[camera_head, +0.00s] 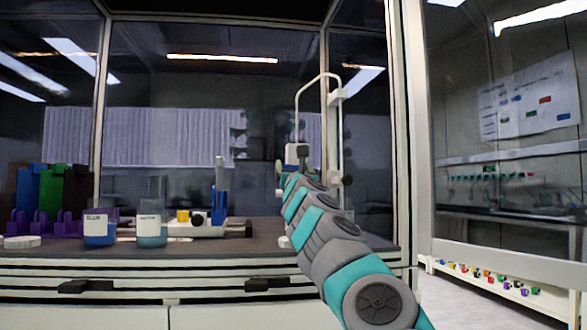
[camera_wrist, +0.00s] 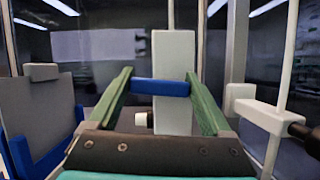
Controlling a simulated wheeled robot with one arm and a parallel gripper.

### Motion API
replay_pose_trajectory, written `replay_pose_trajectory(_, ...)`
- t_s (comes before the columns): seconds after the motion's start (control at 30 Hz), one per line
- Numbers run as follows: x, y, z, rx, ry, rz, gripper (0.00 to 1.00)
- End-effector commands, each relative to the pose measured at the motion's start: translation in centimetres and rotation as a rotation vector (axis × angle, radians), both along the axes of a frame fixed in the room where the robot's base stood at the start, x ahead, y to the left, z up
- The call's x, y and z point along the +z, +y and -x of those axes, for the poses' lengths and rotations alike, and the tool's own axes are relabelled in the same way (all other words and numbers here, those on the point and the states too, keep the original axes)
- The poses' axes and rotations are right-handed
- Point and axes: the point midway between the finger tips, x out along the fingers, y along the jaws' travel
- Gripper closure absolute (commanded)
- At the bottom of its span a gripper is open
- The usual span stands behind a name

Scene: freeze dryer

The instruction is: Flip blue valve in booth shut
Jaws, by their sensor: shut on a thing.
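The blue valve handle (camera_wrist: 160,87) shows in the wrist view as a short horizontal bar in front of a white upright block (camera_wrist: 174,65). My gripper (camera_wrist: 160,82) has its two green fingers on either side of this bar, with the tips at its ends, and is shut on it. In the head view my arm reaches into the booth, and its end is by the white stand (camera_head: 337,130). The blue handle cannot be made out there, as my arm covers that spot.
A white-framed upright with a dark knob (camera_wrist: 302,131) stands close on the right in the wrist view. A blue-edged grey panel (camera_wrist: 45,110) is at left. Two labelled bottles (camera_head: 98,228) (camera_head: 151,229) and purple racks (camera_head: 60,222) stand left on the booth's dark worktop (camera_head: 200,255).

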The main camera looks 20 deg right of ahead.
Motion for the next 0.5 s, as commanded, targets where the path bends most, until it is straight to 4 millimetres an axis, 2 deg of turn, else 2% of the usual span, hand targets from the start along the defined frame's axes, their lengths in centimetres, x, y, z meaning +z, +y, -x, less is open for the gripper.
replay_pose_trajectory(0.03, 0.00, -0.01, 0.00, 0.000, 0.000, 0.000, 0.44)
replay_pose_trajectory(0.3, 0.00, -0.02, 0.01, 0.000, 0.000, 0.000, 0.72)
replay_pose_trajectory(0.5, 0.05, -0.11, 0.08, -0.001, 0.022, 0.075, 0.72)
